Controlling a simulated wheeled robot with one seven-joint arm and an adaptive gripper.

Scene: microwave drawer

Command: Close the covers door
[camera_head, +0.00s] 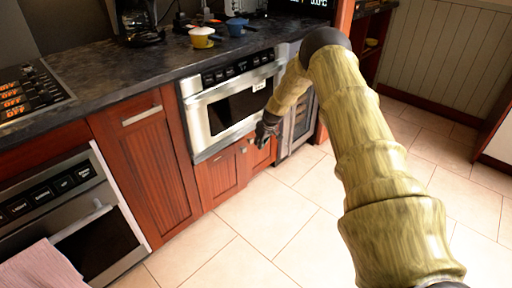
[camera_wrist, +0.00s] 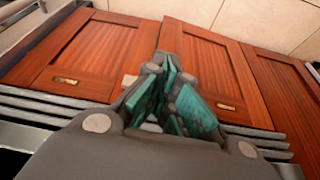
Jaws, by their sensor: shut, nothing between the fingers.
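Two red-brown wooden cover doors sit below the steel microwave drawer (camera_head: 232,103): a left door (camera_head: 220,180) and a right door (camera_head: 262,157), partly hidden by my gripper. I cannot tell clearly whether either stands slightly ajar. In the wrist view, wooden panels show at the left (camera_wrist: 105,52), in the middle (camera_wrist: 212,68) and at the right (camera_wrist: 280,90); two have small brass handles. My gripper (camera_head: 266,136) hangs in front of the right door near its top. Its green-padded fingers (camera_wrist: 172,105) are shut and empty. Contact with the door cannot be made out.
A dark countertop (camera_head: 120,78) with a coffee maker (camera_head: 138,22) and a yellow pot (camera_head: 202,37) runs above. An oven (camera_head: 75,215) with a pink towel (camera_head: 42,268) stands at the left. A glass-fronted appliance (camera_head: 298,122) stands right of the doors. The tiled floor (camera_head: 265,215) is clear.

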